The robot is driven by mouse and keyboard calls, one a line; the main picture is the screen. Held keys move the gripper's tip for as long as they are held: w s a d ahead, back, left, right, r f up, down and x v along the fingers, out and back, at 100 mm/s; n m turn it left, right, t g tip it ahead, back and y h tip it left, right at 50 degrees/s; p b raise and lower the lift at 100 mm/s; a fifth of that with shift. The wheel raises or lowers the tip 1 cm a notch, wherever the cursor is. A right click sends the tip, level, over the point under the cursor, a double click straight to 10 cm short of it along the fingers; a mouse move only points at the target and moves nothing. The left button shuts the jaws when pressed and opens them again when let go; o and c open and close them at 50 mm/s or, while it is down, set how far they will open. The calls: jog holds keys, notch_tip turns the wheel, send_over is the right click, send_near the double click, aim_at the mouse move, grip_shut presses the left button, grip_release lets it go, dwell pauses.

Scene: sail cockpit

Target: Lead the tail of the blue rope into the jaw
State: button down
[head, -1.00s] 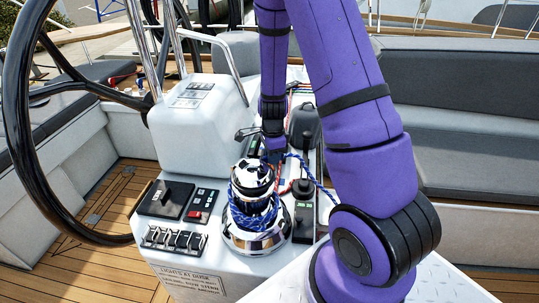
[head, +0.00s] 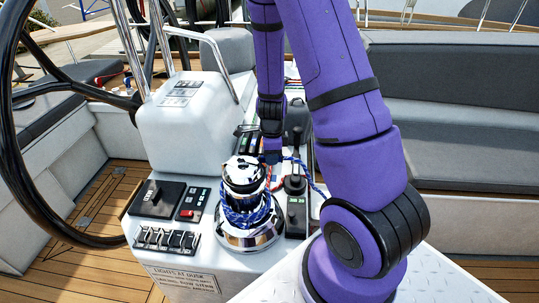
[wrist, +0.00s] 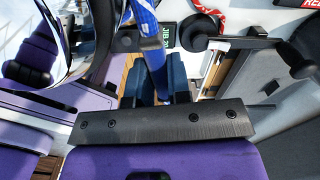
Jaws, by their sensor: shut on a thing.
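The chrome winch (head: 262,236) stands on the white console, with the blue rope (head: 235,216) wrapped around its drum. The jaw (head: 243,172) is at the winch's top, but its slot is too small to make out. My gripper (head: 272,154) is just behind and right of the winch top. In the wrist view, my gripper (wrist: 160,88) is shut on the blue rope (wrist: 146,32), which runs up between the two fingers. A curved shiny surface at the left of that view, probably the winch, mirrors purple. The rope's free end cannot be made out.
A black lever (head: 295,185) stands right of the winch, close to my gripper. Red rope (wrist: 210,18) lies nearby in the wrist view. Switch panels (head: 157,199) sit left of the winch. The black steering wheel (head: 12,150) is at far left, grey seats (head: 450,120) at right.

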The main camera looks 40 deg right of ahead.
jog(key=shift+s+m, duration=0.9)
jog(key=shift+s, duration=0.1)
jog(key=shift+s+a+m, duration=0.15)
jog(key=shift+s+m, duration=0.8)
jog(key=shift+m, duration=0.05)
jog(key=c, duration=1.5)
grip_release()
jog(key=shift+s, duration=0.15)
jog(key=o, duration=1)
notch_tip(320, 180, up, 9)
